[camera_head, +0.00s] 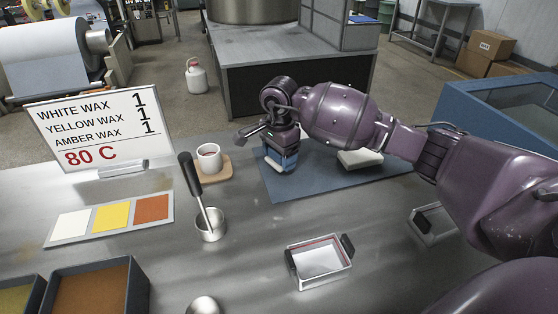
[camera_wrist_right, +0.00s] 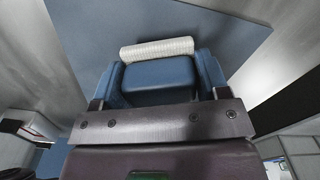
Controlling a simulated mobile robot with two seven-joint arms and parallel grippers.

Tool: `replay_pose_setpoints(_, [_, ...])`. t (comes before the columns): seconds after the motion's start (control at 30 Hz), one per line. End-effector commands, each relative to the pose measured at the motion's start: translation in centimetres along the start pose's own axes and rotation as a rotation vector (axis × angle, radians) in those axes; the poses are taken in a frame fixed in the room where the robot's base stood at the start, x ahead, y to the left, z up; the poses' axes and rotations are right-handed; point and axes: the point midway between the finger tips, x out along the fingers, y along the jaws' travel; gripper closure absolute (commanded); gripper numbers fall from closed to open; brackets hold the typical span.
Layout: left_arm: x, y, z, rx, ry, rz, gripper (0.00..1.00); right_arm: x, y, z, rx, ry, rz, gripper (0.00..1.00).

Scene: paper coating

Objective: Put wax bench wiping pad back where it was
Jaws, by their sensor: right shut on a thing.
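My right gripper (camera_head: 281,166) reaches down over the left part of a blue mat (camera_head: 305,187). It is shut on the wiping pad, a blue block with a white textured strip, in the right wrist view (camera_wrist_right: 158,76). The pad lies between the two blue fingers, at or just above the mat; I cannot tell whether it touches. In the head view the fingers hide most of it. A white block (camera_head: 360,159) lies on the mat to the right of the gripper. My left gripper is not in view.
A cup on a wooden coaster (camera_head: 216,172) stands just left of the mat. A small metal pot (camera_head: 210,229) with a black-handled tool is nearer. A metal frame tray (camera_head: 320,263) lies in front. A wax sign (camera_head: 95,130) stands at left. The mat's front part is bare.

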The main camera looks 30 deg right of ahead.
Motion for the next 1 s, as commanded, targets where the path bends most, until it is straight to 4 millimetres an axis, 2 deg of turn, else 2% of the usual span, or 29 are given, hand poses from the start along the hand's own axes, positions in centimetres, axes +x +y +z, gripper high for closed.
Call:
replay_pose_setpoints(0.03, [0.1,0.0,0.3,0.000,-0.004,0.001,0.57,1.1,0.1,0.0,0.001,-0.002,0.005,0.51])
replay_pose_setpoints(0.1, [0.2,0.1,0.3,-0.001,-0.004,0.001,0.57,1.8,0.1,0.0,0.002,-0.002,0.004,0.51])
replay_pose_setpoints(0.53, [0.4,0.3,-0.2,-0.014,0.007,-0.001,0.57,2.2,0.0,0.0,0.001,0.001,0.003,0.51])
replay_pose_setpoints(0.57, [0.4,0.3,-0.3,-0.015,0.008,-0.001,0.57,2.2,0.0,0.0,0.001,0.000,0.002,0.29])
replay_pose_setpoints(0.7, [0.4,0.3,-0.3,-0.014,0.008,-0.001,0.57,2.1,0.0,0.0,0.001,0.000,0.001,0.07])
replay_pose_setpoints(1.0, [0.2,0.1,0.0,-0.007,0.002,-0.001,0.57,1.9,0.0,0.0,0.001,0.000,0.001,0.06])
